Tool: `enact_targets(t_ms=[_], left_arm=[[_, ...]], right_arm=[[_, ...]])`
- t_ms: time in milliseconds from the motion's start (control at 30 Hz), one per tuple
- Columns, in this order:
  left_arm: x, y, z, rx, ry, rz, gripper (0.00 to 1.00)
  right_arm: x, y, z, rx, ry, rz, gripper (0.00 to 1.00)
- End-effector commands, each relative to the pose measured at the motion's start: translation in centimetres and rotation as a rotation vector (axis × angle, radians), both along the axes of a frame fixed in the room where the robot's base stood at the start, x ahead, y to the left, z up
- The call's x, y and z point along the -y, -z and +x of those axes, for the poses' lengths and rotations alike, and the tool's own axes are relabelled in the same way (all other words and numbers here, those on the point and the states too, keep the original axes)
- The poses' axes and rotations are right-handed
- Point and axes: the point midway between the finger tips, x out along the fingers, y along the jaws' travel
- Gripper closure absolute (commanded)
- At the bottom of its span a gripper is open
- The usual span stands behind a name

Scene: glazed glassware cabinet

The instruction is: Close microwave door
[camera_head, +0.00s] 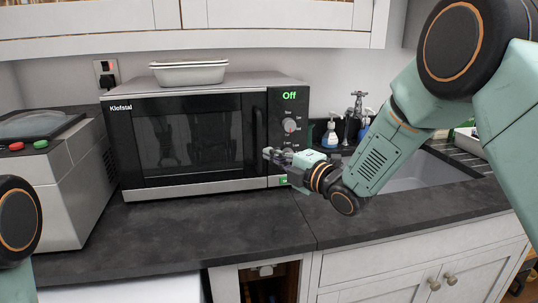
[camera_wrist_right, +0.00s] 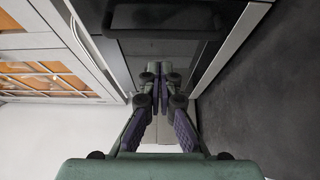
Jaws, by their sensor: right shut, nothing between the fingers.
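The microwave (camera_head: 206,130) stands on the dark worktop, black-fronted, with a lit "Off" display. Its door (camera_head: 190,137) looks flush with the front; I see no gap in the head view. The black door handle (camera_head: 257,135) is upright at the door's right side. My right gripper (camera_head: 268,153) is shut and empty, in front of the handle's lower part and the control panel; I cannot tell whether it touches. In the right wrist view its fingers (camera_wrist_right: 160,75) are together before the dark door, with the handle (camera_wrist_right: 165,20) above. My left gripper is out of view.
A white dish (camera_head: 189,73) sits on top of the microwave. A grey appliance (camera_head: 55,170) with red and green buttons is at left. A sink (camera_head: 415,172) and soap bottle (camera_head: 330,136) are at right. The worktop (camera_head: 200,228) in front is clear.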

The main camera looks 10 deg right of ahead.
Motion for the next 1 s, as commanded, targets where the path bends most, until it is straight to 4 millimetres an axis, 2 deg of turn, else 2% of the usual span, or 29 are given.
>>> enact_targets(t_ms=[300, 433, 633, 1000], left_arm=[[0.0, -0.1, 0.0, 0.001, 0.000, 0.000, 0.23], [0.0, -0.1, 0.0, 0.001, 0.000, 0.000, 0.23], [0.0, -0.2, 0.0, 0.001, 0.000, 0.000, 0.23], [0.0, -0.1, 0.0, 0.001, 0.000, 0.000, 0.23]], right_arm=[[3.3, -0.2, -4.6, 0.001, 0.002, 0.006, 1.00], [4.1, -0.2, -5.7, 0.001, 0.002, 0.003, 1.00], [4.5, -0.1, -6.7, 0.002, -0.001, 0.001, 1.00], [4.5, -0.1, -6.8, 0.002, -0.001, 0.000, 1.00]])
